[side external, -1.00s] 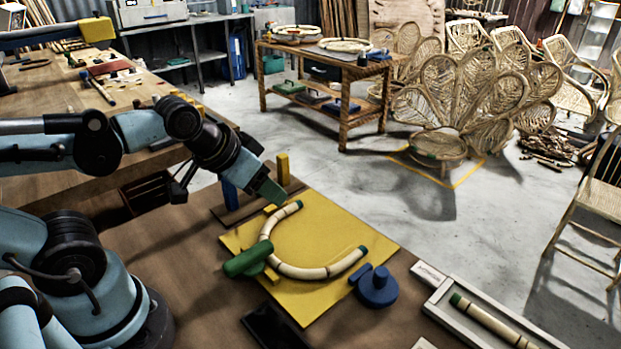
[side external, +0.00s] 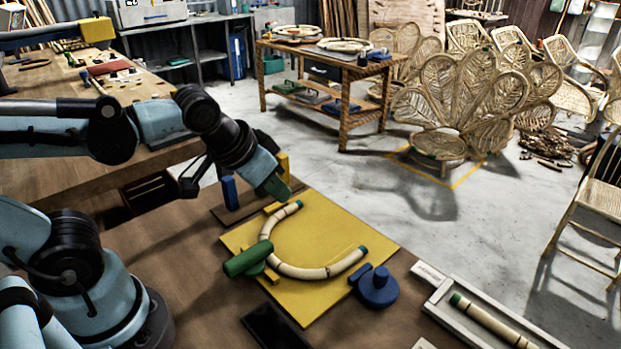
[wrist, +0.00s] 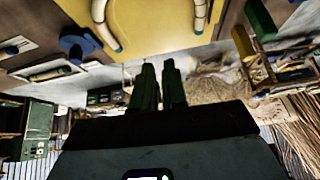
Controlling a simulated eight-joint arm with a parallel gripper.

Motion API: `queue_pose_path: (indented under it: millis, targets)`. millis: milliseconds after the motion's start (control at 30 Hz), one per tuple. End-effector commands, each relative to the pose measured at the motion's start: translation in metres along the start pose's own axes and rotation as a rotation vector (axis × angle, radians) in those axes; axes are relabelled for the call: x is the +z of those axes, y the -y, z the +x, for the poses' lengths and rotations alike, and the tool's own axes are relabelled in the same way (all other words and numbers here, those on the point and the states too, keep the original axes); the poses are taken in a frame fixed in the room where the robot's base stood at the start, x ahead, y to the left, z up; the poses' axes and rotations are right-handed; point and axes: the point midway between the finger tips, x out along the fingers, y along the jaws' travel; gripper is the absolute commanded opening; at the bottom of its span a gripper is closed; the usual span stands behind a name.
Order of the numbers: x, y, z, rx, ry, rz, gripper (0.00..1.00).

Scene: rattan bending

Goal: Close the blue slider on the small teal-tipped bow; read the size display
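The small bow (side external: 300,271) is a curved pale rattan piece with teal tips, lying on a yellow board (side external: 325,222). A blue round piece with a short bar (side external: 378,288), apparently the slider, sits at the board's right edge near one tip, apart from it. The bow (wrist: 108,32) and the blue piece (wrist: 80,44) also show in the wrist view. My gripper (side external: 283,192) is above the board's far left corner, away from the blue piece. In the wrist view its dark green fingers (wrist: 159,66) have a narrow gap with nothing between them. A dark flat panel (side external: 276,326), perhaps the display, shows no readable figure.
A blue post (side external: 230,193) and a yellow post (side external: 283,166) stand behind the board. A grey tray (side external: 480,318) holding a straight rattan piece lies at right. Brown tabletop is clear left of the board.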

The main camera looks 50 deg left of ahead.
Motion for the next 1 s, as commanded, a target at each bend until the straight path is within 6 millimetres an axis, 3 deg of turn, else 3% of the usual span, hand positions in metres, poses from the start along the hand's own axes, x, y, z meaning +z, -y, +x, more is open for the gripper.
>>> queue_pose_path:
  millis: [200,400,700,833,1000]
  targets:
    - [-0.025,-0.062,0.005,-0.031,0.116,0.103,0.0]
    - [-0.035,-0.129,0.011,-0.117,0.168,0.18,0.0]
    - [-0.019,-0.24,0.014,-0.27,0.121,0.254,0.0]
    - [-0.006,-0.271,0.013,-0.312,0.082,0.262,0.0]
    - [0.003,-0.288,0.012,-0.336,0.055,0.26,0.0]
